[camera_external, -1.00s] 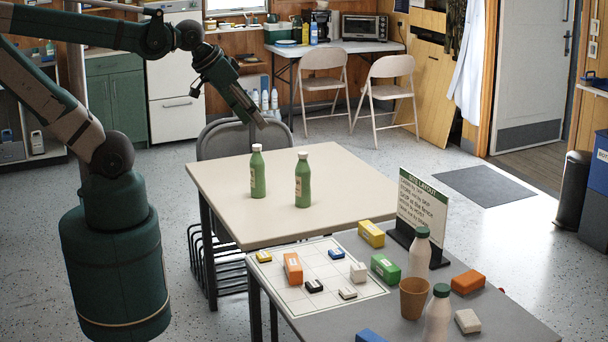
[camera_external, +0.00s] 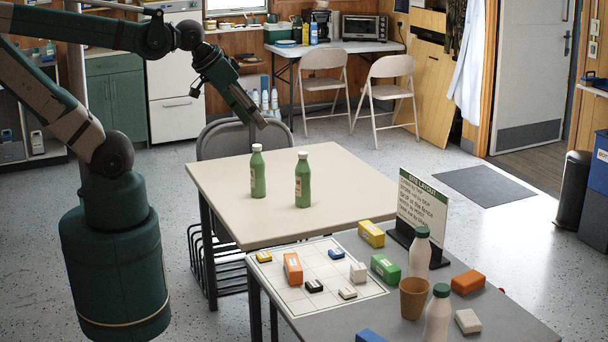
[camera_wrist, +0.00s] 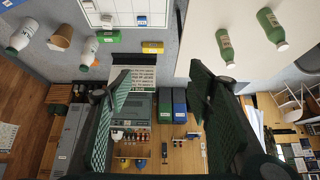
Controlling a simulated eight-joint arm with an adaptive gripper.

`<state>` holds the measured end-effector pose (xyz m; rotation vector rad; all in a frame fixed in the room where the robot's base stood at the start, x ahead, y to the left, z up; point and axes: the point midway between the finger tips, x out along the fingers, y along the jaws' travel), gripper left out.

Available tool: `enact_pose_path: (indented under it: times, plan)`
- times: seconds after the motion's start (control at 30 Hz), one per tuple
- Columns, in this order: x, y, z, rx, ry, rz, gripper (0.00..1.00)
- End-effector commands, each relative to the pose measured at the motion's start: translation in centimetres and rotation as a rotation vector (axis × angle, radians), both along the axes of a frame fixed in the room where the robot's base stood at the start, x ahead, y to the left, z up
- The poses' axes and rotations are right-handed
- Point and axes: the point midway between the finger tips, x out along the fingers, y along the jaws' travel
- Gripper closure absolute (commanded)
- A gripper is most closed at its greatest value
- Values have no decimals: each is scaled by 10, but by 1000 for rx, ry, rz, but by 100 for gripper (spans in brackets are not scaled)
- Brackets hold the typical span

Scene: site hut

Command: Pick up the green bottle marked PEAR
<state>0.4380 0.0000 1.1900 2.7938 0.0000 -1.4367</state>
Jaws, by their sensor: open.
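Two green bottles with white caps stand upright on the cream table (camera_external: 350,205): a left one (camera_external: 258,178) and a right one (camera_external: 303,185). Each has a pale label too small to read, so I cannot tell which is marked PEAR. Both bottles also show at the upper right of the wrist view, one (camera_wrist: 225,46) left of the other (camera_wrist: 271,29). My gripper (camera_external: 262,122) is raised at the table's far side, above and apart from the bottles. Its two fingers (camera_wrist: 160,80) are spread with nothing between them in the wrist view.
A grey table in front holds a gridded sheet (camera_external: 325,262) with small blocks, a sign (camera_external: 422,205), two white bottles (camera_external: 420,255) (camera_external: 437,318), and a brown cup (camera_external: 413,298). A dark chair (camera_external: 225,140) stands behind the cream table. The tabletop around the green bottles is clear.

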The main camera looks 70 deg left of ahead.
Motion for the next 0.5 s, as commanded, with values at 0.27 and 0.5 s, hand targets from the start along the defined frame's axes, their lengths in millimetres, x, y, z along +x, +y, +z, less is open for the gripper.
enact_pose_path:
  times: [0.27,0.5]
  plan:
    - [0,0,0,0,0,0,48]
    - [6,3,1,-10,10,22,48]
